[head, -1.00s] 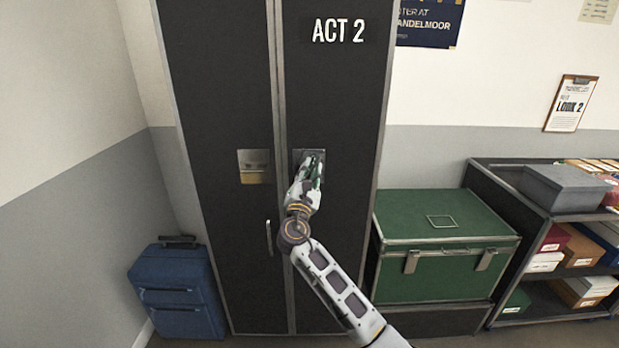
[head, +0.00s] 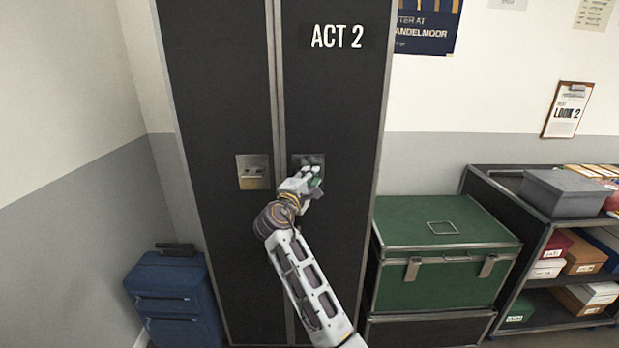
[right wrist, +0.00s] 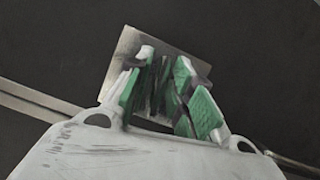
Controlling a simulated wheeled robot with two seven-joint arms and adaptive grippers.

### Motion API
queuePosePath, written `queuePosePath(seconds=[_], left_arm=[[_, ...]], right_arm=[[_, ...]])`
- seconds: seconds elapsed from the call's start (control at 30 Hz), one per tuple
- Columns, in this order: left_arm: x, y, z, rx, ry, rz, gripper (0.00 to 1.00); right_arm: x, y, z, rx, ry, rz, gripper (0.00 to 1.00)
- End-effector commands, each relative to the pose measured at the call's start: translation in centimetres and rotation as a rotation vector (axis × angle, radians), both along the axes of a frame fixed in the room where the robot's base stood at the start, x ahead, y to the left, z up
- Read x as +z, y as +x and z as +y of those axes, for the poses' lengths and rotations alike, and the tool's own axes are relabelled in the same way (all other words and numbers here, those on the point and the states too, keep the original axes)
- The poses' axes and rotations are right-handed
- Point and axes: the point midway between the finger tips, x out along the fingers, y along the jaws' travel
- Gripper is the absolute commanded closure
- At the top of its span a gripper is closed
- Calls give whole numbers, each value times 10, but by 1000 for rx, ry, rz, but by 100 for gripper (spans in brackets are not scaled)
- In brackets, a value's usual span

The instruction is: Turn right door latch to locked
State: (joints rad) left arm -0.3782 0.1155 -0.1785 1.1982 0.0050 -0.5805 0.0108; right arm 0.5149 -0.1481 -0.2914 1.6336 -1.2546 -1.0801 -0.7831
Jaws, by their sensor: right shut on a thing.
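The right door latch is on the right-hand door of the tall black cabinet; its metal plate (head: 301,159) shows above my right gripper (head: 311,177). The gripper is shut on the latch's turning part, and its fingers hide most of that part and its angle. In the right wrist view, the green-padded fingers (right wrist: 164,85) stand in front of the tilted-looking metal plate (right wrist: 127,48), and the grasped part between them is dark and hard to make out. My left gripper is not in view.
A second latch plate (head: 253,172) sits on the left door (head: 215,90). A green trunk (head: 445,275) stands right of the cabinet, with a shelf unit (head: 490,185) beyond it. A blue suitcase (head: 172,298) stands on the floor at left.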

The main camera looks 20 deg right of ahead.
Motion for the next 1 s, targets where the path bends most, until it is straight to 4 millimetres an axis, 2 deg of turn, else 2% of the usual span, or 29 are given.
queuePosePath(seconds=[0.3, 0.77, 0.8, 0.87, 1.0], left_arm=[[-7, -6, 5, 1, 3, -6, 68], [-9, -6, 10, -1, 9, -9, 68], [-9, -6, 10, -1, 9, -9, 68], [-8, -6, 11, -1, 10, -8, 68], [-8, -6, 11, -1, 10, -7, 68]], right_arm=[[-1, 0, 0, -1, 131, -35, 100], [-2, 0, -1, -1, 150, -42, 100], [-2, 0, -1, -1, 149, -41, 76], [-2, 0, -1, -1, 149, -41, 68], [-2, 0, -1, -1, 148, -42, 68]])
